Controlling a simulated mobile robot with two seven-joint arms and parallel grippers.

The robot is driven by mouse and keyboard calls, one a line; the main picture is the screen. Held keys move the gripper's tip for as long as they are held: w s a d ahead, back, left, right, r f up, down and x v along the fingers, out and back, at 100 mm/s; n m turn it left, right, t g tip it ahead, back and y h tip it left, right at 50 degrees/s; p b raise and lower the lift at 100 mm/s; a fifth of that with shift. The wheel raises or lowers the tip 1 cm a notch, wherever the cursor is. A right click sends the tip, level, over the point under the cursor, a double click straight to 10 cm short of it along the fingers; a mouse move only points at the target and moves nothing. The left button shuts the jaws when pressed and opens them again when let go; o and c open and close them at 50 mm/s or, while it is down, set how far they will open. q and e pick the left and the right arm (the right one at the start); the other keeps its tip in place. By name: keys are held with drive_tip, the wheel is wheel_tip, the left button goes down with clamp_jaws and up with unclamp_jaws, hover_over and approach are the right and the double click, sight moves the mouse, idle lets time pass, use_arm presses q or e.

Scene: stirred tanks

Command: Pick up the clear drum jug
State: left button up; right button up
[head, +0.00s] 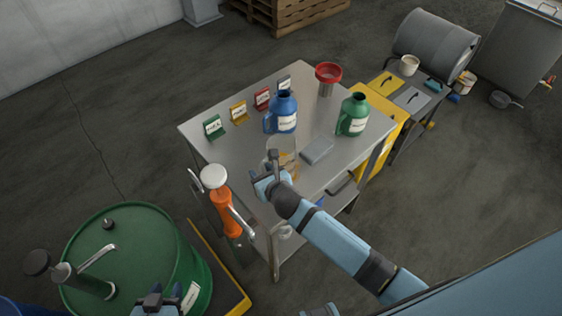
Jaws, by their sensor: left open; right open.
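The clear drum jug (288,147) stands on the grey metal table (215,160) near its front edge, see-through with some amber at its lower part. My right gripper (269,172) is open at the jug's near side and overlaps it in the picture. It hides part of the jug's lower body, and I cannot tell whether the fingers touch it or are around it. My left gripper (158,298) is open at the bottom edge of the picture, in front of the green drum (130,245) and far from the jug.
A blue jug (282,113) and a green jug (353,115) stand behind the clear jug. A grey flat block (317,151) lies to its right. A red funnel (328,75) and several coloured label cards line the back. An orange pump (230,212) stands at the table's left front.

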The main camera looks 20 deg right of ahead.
drive_tip(key=shift+w+a+f, duration=0.1)
drive_tip(key=shift+w+f, duration=0.15)
drive_tip(key=shift+w, duration=0.3)
drive_tip(key=shift+r, duration=0.1)
clamp_jaws()
